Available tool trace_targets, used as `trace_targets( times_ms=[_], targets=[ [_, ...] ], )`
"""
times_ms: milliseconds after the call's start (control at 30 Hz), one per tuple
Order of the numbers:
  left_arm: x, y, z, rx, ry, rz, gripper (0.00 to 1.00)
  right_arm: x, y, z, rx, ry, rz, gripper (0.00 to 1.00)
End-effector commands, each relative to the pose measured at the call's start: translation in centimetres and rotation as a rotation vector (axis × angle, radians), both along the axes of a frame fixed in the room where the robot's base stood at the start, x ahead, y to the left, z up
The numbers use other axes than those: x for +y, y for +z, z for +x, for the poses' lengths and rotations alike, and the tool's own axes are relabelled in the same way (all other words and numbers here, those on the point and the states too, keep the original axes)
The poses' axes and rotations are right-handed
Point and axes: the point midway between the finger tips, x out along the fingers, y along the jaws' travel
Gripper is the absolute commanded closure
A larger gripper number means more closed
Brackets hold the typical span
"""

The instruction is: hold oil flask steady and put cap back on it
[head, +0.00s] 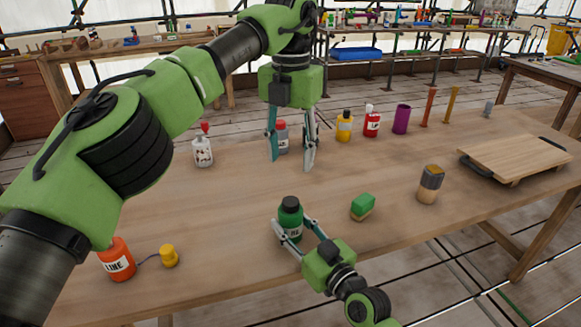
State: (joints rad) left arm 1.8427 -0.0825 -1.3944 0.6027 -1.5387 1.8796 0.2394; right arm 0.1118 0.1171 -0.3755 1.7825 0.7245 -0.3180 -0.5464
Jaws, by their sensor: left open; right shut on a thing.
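A green bottle (291,226) with a partly hidden white label stands upright near the front of the table; I take it to be the oil flask. Its top (290,203) is dark green, and I cannot tell whether this is a cap or a bare neck. My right gripper (291,229) is shut on the flask, with one finger on each side of its body. My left gripper (291,158) is open and empty, pointing down above and behind the flask. No separate cap that clearly belongs to the flask shows.
A grey bottle with a red top (282,138) shows between my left fingers, apparently behind them. A white bottle (203,152), yellow bottle (344,128) and red bottle (372,122) stand farther back.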

Motion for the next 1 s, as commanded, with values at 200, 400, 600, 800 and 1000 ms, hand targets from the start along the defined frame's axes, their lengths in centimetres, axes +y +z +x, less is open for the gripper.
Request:
trace_targets(
  times_ms=[200,400,600,800,1000],
  targets=[
    [0.0,0.3,0.0,0.001,0.000,0.000,0.55,0.0,0.0,0.0,0.000,0.000,0.000,1.00],
    [0.0,0.3,0.0,0.000,0.000,-0.001,0.55,0.0,0.0,0.0,0.000,0.000,0.000,0.42],
    [0.0,0.3,0.0,0.000,0.000,0.000,0.55,0.0,0.0,0.0,0.000,0.000,0.000,0.42],
    [0.0,0.3,0.0,0.001,0.001,0.000,0.55,-0.2,-0.1,-0.3,0.000,-0.001,-0.001,0.42],
    [0.0,0.3,0.0,0.001,0.000,0.000,0.55,-1.8,-0.1,-2.9,0.001,0.001,-0.003,0.42]
  ],
)
